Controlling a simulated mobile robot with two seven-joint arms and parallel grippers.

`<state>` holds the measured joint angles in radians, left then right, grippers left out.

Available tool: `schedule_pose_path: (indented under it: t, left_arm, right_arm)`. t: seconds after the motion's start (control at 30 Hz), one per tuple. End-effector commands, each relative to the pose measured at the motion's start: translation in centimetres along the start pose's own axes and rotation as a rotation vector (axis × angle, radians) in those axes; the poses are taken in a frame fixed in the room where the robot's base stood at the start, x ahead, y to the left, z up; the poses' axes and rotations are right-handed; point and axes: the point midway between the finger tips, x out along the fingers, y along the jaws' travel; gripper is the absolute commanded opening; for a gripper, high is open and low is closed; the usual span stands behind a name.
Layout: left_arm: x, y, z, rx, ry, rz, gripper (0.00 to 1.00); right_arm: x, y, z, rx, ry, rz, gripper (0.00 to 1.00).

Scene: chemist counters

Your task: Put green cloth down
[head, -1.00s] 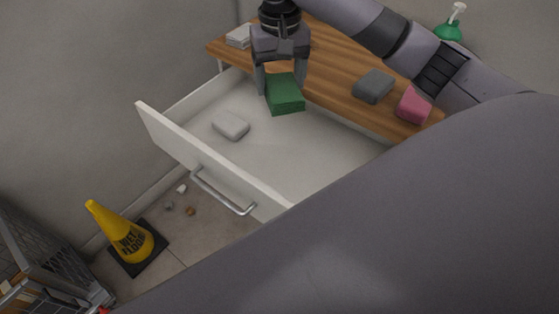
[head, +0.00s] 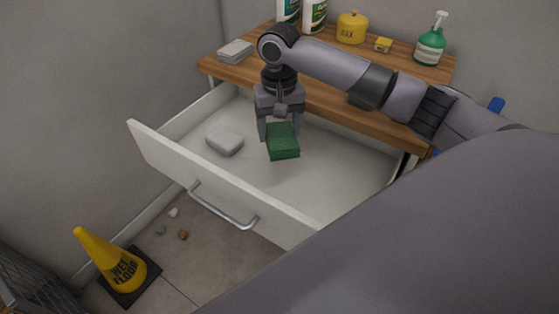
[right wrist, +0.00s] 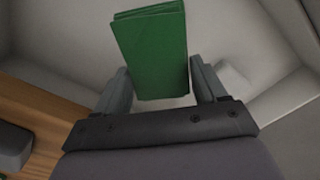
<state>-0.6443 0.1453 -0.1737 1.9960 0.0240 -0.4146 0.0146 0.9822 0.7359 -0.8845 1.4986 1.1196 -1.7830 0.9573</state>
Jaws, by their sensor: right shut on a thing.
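The green cloth (head: 283,142) is a folded block held by my right gripper (head: 280,130), inside the outline of the open white drawer (head: 330,165). In the right wrist view the cloth (right wrist: 150,50) sits between the two fingers of the gripper (right wrist: 160,85). The gripper points down and is shut on the cloth. Whether the cloth touches the drawer floor is hard to tell. A folded white cloth (head: 225,139) lies in the drawer to the left of it. My left gripper is not in view.
The wooden counter (head: 330,98) is behind the drawer, with a spray bottle (head: 431,45), a yellow tin (head: 352,28) and a stack of light cloths (head: 235,50). The drawer front has a metal handle (head: 222,207). A yellow wet-floor cone (head: 110,265) stands on the floor at left.

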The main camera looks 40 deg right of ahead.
Motion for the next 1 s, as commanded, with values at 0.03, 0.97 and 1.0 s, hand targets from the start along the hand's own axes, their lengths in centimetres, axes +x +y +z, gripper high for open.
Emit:
schedule_pose_path:
  t: [0.03,0.97,1.0]
  left_arm:
    - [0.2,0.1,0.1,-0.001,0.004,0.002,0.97]
    - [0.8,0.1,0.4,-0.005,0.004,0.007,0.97]
    - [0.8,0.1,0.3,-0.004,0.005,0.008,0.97]
  right_arm:
    - [1.4,0.1,0.0,0.001,-0.002,0.002,0.37]
    - [9.9,0.0,0.0,0.0,0.002,-0.001,0.37]
    - [10.0,0.0,0.0,0.0,0.002,-0.001,0.37]
